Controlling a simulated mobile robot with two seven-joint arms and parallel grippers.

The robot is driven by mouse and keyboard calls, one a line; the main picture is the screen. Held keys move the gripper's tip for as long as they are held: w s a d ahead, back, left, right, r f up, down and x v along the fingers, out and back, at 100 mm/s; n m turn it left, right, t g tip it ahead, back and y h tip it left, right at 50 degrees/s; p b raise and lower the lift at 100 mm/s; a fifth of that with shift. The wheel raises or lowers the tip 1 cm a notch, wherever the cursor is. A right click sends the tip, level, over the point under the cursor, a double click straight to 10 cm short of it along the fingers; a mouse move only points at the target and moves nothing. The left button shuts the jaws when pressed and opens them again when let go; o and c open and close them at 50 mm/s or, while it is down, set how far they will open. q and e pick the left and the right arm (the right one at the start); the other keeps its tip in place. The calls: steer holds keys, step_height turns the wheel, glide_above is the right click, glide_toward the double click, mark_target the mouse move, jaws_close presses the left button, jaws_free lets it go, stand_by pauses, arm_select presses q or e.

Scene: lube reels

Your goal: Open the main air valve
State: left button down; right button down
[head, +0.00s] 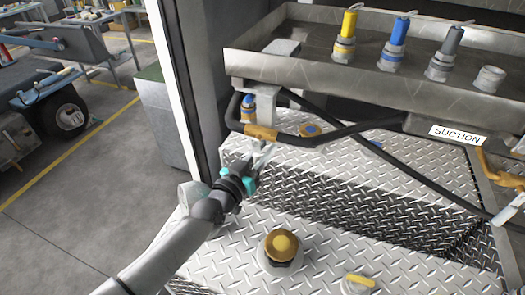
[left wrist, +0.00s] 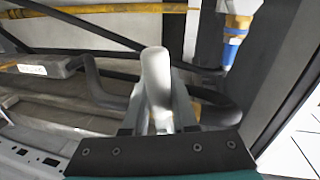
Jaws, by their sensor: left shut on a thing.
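My left gripper (head: 258,160) reaches in from the lower left to the front of the reel cabinet. In the left wrist view, its two fingers (left wrist: 160,112) are shut on a pale grey, rounded lever (left wrist: 155,72), which I take to be the air valve's handle. The lever stands up between the fingers. In the head view the gripper sits just under a black hose with a yellow band (head: 261,133), and the grip on the lever is too small to see clearly. The valve body is mostly hidden. My right gripper is not in view.
A metal tray (head: 300,73) above holds yellow, blue and grey nozzles. A "SUCTION" label (head: 457,135) is at right. A tread-plate step (head: 395,170) lies below, with a brass-coloured cap (head: 282,246) and a yellow-handled cap (head: 359,282). A door post (head: 183,85) stands close at left.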

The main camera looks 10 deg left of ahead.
arm_select(q)
steer(key=d+r+n+t+y, duration=0.1)
steer(key=r+n, duration=0.1)
steer(key=n, duration=0.7)
steer(key=d+r+n+t+y, duration=0.2)
steer(key=r+n, duration=0.1)
steer(key=n, duration=0.7)
steer(key=shift+s+d, duration=0.25)
steer(key=shift+s, duration=0.1)
steer(key=shift+r, duration=0.15)
steer(key=c, duration=0.7)
jaws_free()
steer(key=b+v, duration=0.1)
steer(key=v, duration=1.4)
